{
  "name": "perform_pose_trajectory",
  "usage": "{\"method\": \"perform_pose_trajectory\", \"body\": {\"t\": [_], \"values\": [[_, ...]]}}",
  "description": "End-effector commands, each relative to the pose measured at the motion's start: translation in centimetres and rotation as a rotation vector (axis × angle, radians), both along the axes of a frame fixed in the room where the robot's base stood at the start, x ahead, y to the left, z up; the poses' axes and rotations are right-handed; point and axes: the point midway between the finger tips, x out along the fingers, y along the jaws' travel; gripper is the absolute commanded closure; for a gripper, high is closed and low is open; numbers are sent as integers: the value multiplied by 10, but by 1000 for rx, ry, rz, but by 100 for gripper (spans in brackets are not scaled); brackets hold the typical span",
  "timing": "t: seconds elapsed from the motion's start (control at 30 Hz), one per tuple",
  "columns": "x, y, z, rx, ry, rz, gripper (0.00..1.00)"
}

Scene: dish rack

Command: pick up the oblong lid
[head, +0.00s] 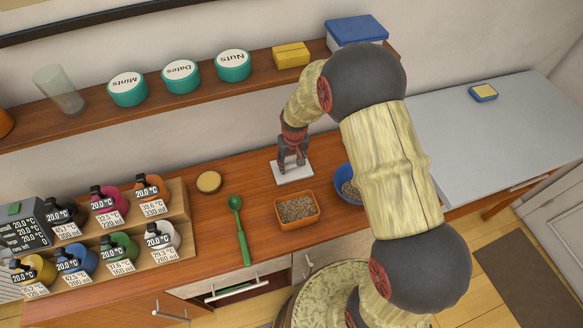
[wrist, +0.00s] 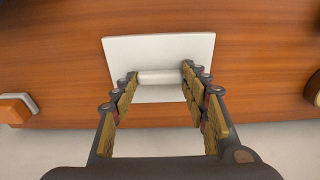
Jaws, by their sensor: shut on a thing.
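The oblong lid is a white rectangular plate (head: 294,175) on the wooden counter in the head view, left of the blue bowl. In the wrist view the lid (wrist: 160,46) fills the middle, with a short white bar handle across it. My gripper (head: 293,160) points down over the lid. In the wrist view my gripper (wrist: 160,78) has one finger at each end of the handle and is shut on it. The lid looks flat and level; I cannot tell whether it touches the counter. Part of it is hidden behind the fingers.
An orange tray of grain (head: 297,209) and a blue bowl (head: 347,186) stand close in front and to the right. A green spoon (head: 240,228) and a small round dish (head: 209,182) lie left. A shelf with teal tins (head: 181,79) runs above the counter.

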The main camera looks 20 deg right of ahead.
Motion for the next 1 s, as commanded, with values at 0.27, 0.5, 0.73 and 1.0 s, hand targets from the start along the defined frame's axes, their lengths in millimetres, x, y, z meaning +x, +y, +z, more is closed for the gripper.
{"method": "perform_pose_trajectory", "body": {"t": [0.27,0.5,0.73,1.0], "values": [[0,0,0,0,0,0,72],[0,0,3,0,-1,0,73],[1,0,25,0,-2,0,73],[-25,16,69,0,-2,2,73]]}}
